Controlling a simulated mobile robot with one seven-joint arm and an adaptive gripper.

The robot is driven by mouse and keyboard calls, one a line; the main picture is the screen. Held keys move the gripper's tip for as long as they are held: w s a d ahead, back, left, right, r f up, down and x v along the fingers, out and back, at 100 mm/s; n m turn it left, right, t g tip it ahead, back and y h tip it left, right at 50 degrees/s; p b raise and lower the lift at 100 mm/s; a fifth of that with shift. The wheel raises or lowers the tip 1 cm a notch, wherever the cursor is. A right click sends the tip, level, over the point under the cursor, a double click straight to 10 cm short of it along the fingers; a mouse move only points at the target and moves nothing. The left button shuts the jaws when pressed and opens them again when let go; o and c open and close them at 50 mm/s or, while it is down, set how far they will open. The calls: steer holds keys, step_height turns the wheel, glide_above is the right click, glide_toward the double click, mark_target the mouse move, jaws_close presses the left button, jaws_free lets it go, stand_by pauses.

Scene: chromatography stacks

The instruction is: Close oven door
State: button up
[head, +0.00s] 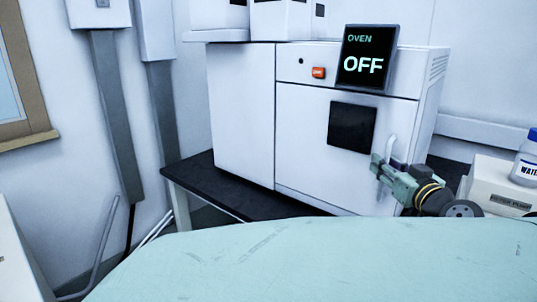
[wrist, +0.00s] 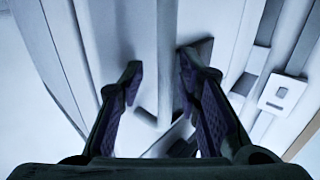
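The white oven (head: 240,110) stands on a dark-topped table. Its door (head: 305,140) has a dark square window (head: 352,127) and looks flush or nearly flush with the front; I cannot tell whether a small gap remains. A pale upright handle (head: 391,148) is at the door's right side. My gripper (head: 383,168) is at the handle's lower part. In the wrist view, my gripper's fingers (wrist: 160,80) are spread apart, with a pale bar (wrist: 167,60), seemingly the handle, between them. I cannot tell whether either finger touches it. The display (head: 363,58) reads "OVEN OFF".
A pale green surface (head: 300,262) fills the foreground. At the right, a white box (head: 492,188) carries a blue-capped bottle (head: 526,165). The dark tabletop (head: 225,190) is bare at left. White units (head: 280,20) stand on the oven.

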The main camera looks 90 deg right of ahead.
steer(key=v, duration=1.1)
steer(key=shift+a, duration=0.25)
